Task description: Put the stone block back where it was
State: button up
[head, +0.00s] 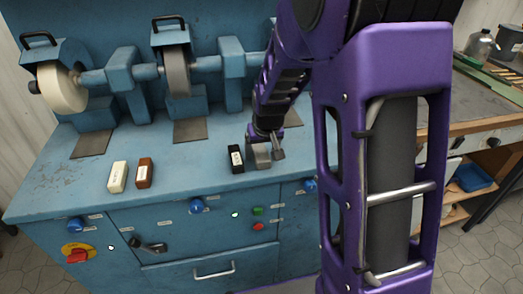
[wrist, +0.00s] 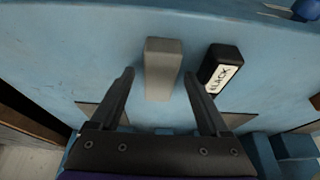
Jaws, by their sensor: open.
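The grey stone block (head: 259,156) is on the blue bench top near its front edge, just right of the black bar. In the wrist view the stone block (wrist: 162,70) lies between and partly beyond my two fingertips, with a gap on each side. My gripper (head: 265,143) is open and reaches down at the block; in the wrist view its fingers (wrist: 159,75) are spread apart and hold nothing. My gripper hides part of the block in the head view.
A black bar (head: 236,158), labelled BLACK in the wrist view (wrist: 220,70), sits close beside the right finger there. A white bar (head: 118,177) and brown bar (head: 145,173) stand farther left. Grinding wheels (head: 62,86) line the back. The bench top between the brown and black bars is clear.

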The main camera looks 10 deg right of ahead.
jog(key=shift+r, duration=0.55)
jog(key=p+v, duration=0.2)
jog(key=v, duration=0.9)
jog(key=shift+s, duration=0.15)
jog(key=shift+r, duration=0.15)
